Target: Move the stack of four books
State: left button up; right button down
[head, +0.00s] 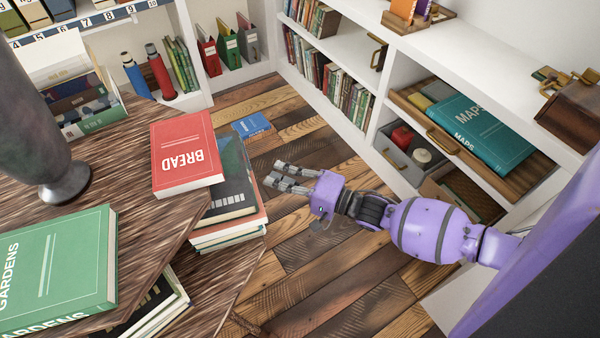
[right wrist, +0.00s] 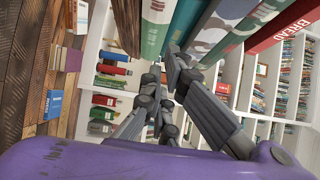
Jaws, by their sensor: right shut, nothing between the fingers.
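A red book titled BREAD (head: 186,150) lies on top of other books at the right edge of the wooden table. A dark-covered book (head: 232,180) and lighter-edged books (head: 230,228) show lower down beside it. How many are one stack is partly hidden. In the right wrist view, book spines run across the top, including a camouflage-patterned one (right wrist: 222,38) and the red BREAD one (right wrist: 288,28). My right gripper (head: 273,176) is shut and empty, just right of the books and apart from them in the head view. My left gripper is out of view.
A green GARDENS book (head: 60,265) lies at the table's front left. A grey metal object (head: 62,185) stands behind it. A blue book (head: 251,124) lies on the plank floor. White shelves (head: 345,60) line the back and right.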

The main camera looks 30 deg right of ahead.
jog(key=shift+w+a, duration=0.2)
jog(key=shift+a, duration=1.05)
jog(key=a, duration=0.2)
jog(key=a+p, duration=0.1)
jog(key=a, duration=0.1)
jog(key=w+a, duration=0.1)
jog(key=a, duration=0.1)
jog(key=shift+a+r, duration=0.15)
jog(key=shift+a, duration=0.2)
jog(key=shift+w+a, duration=0.1)
jog(key=shift+a, duration=0.3)
